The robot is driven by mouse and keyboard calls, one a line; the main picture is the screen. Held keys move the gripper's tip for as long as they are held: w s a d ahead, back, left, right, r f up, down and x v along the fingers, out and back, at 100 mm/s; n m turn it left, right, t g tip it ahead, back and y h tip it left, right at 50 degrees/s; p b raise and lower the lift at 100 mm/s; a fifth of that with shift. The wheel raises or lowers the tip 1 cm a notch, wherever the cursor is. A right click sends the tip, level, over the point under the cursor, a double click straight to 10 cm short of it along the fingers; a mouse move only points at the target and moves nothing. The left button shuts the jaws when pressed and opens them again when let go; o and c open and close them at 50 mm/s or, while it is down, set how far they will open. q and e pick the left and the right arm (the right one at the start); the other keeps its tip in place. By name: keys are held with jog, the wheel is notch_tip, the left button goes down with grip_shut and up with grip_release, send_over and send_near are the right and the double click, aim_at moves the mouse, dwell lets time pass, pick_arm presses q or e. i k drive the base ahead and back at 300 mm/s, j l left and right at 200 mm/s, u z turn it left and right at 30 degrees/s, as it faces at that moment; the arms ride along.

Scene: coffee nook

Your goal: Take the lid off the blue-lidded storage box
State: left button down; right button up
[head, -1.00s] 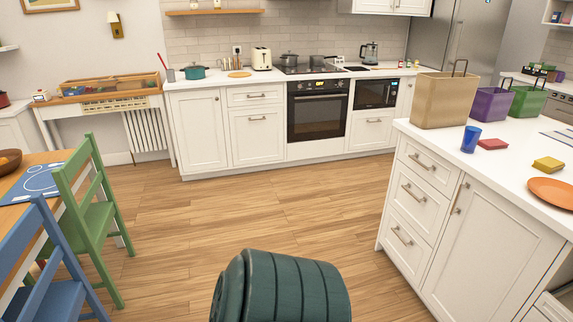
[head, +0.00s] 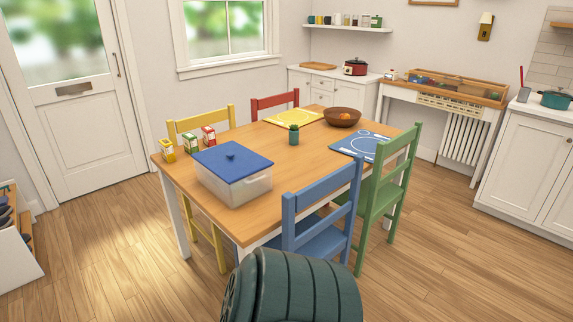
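The storage box (head: 236,190) stands on the near left part of the wooden dining table (head: 290,165). It has clear, whitish walls. Its flat blue lid (head: 232,160) sits on top, with a small blue knob (head: 231,155) in the middle. Neither of my grippers is in the head view. What is inside the box is hard to make out.
Blue (head: 325,215), green (head: 388,195), yellow (head: 205,122) and red (head: 275,104) chairs surround the table. Small cartons (head: 190,143) stand left of the box.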

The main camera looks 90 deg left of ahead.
aim_at(232, 162)
jog(key=u, duration=3.15)
jog(key=i+z, duration=0.1)
jog(key=i, duration=0.15)
